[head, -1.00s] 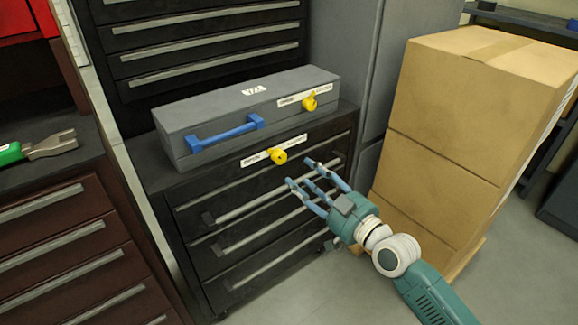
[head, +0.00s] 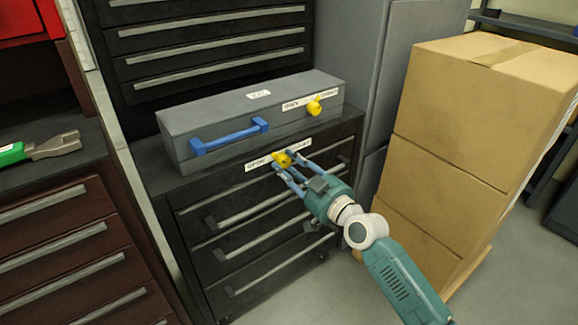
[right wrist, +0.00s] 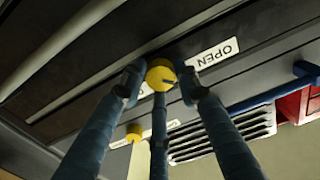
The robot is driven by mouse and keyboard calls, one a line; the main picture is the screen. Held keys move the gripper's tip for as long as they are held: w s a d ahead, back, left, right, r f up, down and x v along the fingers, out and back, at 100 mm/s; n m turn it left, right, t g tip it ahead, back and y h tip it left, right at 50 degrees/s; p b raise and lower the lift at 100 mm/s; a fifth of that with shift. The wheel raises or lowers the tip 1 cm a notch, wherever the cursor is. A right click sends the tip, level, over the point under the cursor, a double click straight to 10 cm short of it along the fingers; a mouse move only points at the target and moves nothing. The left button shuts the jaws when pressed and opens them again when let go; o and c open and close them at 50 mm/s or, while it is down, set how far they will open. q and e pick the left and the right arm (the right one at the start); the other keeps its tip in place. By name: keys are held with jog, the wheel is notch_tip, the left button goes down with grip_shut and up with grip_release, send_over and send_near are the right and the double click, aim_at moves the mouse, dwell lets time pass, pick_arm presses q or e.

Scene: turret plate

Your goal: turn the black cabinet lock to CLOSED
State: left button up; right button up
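The black cabinet (head: 190,208) has a yellow lock knob (head: 282,159) on its top front edge, between two white labels. The left label (head: 258,163) reads OPEN; the right one (head: 301,146) is partly covered. My right gripper (head: 290,167) is at this knob, its fingers spread around it. In the right wrist view the knob (right wrist: 160,73) sits between the fingertips (right wrist: 160,82), with the OPEN label (right wrist: 213,53) beside it. Whether the fingers touch the knob I cannot tell. My left gripper is not in view.
A grey case (head: 235,115) with a blue handle (head: 228,136) and its own yellow knob (head: 315,107) stands on the cabinet. Stacked cardboard boxes (head: 440,165) stand close on the right. A brown drawer unit (head: 55,235) with a green-handled tool (head: 50,147) stands left.

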jog(key=c, duration=0.5)
